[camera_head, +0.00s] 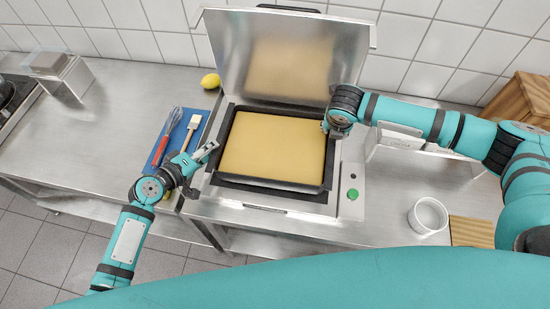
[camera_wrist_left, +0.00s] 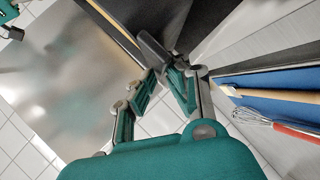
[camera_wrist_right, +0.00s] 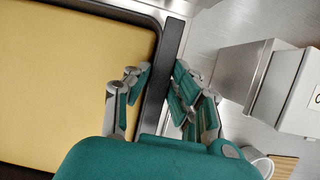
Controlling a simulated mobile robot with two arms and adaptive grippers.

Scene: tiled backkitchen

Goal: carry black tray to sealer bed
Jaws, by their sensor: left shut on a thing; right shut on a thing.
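The black tray (camera_head: 268,183) is filled with a flat yellow slab (camera_head: 273,146). It lies over the sealer bed (camera_head: 250,194), below the open steel lid; I cannot tell whether it touches the bed. My left gripper (camera_head: 211,150) is shut on the tray's left rim; the left wrist view shows its fingers (camera_wrist_left: 160,62) at the dark rim. My right gripper (camera_head: 328,125) is shut on the right rim, which passes between its fingers (camera_wrist_right: 160,75) in the right wrist view. The tray looks about level.
The raised lid (camera_head: 280,45) stands behind the tray. A blue board (camera_head: 180,138) with a whisk (camera_head: 168,130) and a brush (camera_head: 192,128) lies left. A lemon (camera_head: 210,80) is behind it. A green button (camera_head: 353,194), white bowl (camera_head: 428,215) and white device (camera_head: 400,140) are right.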

